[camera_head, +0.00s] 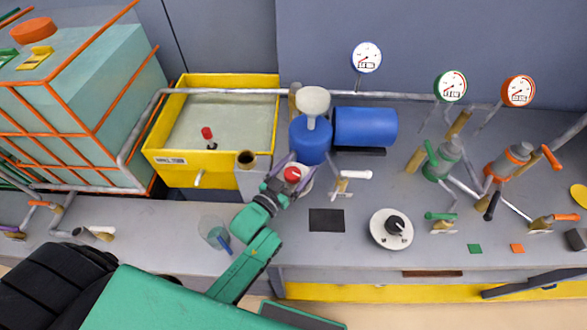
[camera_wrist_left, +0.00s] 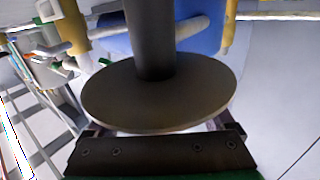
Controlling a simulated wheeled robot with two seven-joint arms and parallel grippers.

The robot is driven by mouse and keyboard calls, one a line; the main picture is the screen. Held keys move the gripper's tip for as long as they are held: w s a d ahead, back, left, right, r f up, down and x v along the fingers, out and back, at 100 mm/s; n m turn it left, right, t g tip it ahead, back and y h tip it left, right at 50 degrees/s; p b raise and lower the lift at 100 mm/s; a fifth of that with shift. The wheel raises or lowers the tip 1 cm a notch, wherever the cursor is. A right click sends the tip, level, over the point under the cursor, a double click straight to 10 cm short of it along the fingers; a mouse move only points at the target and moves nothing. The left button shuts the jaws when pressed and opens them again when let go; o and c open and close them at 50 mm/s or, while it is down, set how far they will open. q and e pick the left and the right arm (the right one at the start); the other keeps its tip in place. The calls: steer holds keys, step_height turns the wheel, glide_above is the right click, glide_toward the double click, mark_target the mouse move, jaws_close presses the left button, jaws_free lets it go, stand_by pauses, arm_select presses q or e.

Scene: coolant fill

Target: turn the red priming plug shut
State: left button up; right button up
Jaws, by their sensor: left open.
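The red priming plug (camera_head: 292,174) shows in the head view as a small red cap low at the front of the blue pump (camera_head: 311,140). My left gripper (camera_head: 287,180) is at the plug, its open fingers to either side of it. I cannot tell whether they touch it. In the left wrist view a dark round disc with a thick dark stem (camera_wrist_left: 158,95) fills the middle and hides the fingertips. The plug's red does not show there. My right gripper is not in view.
A yellow-rimmed tank (camera_head: 262,100) stands left of the pump. A white-handled valve (camera_head: 350,176) is close right of the plug. A clear cup (camera_head: 212,231) stands near my left forearm.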

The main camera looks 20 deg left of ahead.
arm_select(q)
steer(key=b+v, duration=0.2)
steer(key=v, duration=1.2)
steer(key=shift+s, duration=0.3)
